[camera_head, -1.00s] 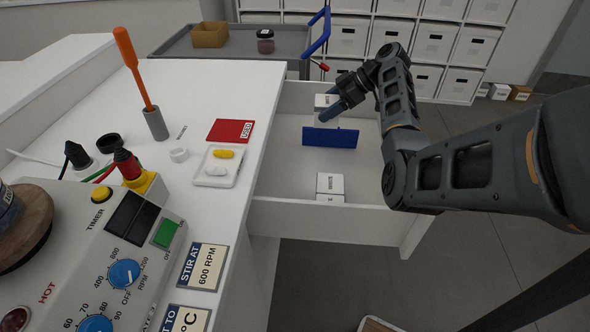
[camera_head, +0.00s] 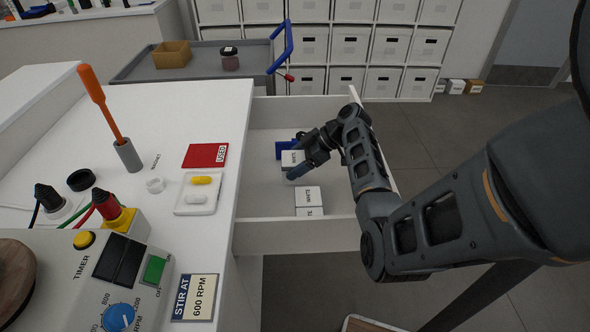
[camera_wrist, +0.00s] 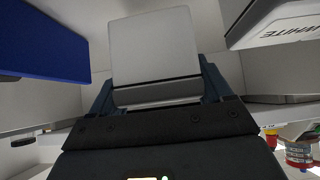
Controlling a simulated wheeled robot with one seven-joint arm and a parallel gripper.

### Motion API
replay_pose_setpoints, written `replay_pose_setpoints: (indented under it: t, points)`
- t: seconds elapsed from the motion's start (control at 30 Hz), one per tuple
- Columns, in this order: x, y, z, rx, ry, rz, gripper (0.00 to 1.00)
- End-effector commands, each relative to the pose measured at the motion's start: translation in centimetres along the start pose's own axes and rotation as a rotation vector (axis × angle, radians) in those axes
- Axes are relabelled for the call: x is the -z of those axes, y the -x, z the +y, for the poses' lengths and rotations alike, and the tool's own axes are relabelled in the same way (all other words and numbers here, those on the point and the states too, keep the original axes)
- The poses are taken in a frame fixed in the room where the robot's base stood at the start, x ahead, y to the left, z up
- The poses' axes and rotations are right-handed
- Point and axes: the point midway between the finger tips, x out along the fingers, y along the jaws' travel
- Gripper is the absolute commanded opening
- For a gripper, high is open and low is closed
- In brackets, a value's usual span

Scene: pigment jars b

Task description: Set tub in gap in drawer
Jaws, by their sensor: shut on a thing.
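My gripper (camera_head: 298,157) is shut on a white tub (camera_head: 291,158), inside the open drawer (camera_head: 262,185). In the wrist view the pale tub (camera_wrist: 155,45) sits between the two fingers (camera_wrist: 158,88). A blue upright block (camera_head: 281,149) is just behind the held tub; it is at the left in the wrist view (camera_wrist: 42,40). A second tub labelled WHITE (camera_head: 308,194) stands nearer the drawer front, and at the right in the wrist view (camera_wrist: 280,25). The held tub is in the gap between them. Whether it touches the drawer floor I cannot tell.
The white worktop (camera_head: 160,160) to the left carries a red card (camera_head: 203,156), a white tray (camera_head: 196,197) and a control box (camera_head: 120,270). A grey cart (camera_head: 190,70) with a jar (camera_head: 230,61) stands behind. The drawer floor left of the tubs is clear.

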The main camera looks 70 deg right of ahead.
Motion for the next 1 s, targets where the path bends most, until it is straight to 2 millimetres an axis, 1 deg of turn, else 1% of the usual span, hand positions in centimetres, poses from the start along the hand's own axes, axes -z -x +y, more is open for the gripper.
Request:
replay_pose_setpoints:
  t: [0.2,0.27,0.67,0.7,0.9,1.0]
  points:
    - [-2.1,-2.0,0.0,0.003,-0.003,0.0,0.36]
    - [-2.5,-2.4,0.0,0.003,-0.002,0.0,0.36]
    - [-3.0,-2.8,0.0,0.001,0.0,0.0,0.36]
    - [-3.0,-2.8,0.0,0.002,0.0,0.0,0.81]
    - [-3.0,-2.8,0.0,0.002,-0.001,0.0,1.0]
    - [-3.0,-2.8,0.0,0.002,-0.001,0.0,1.0]
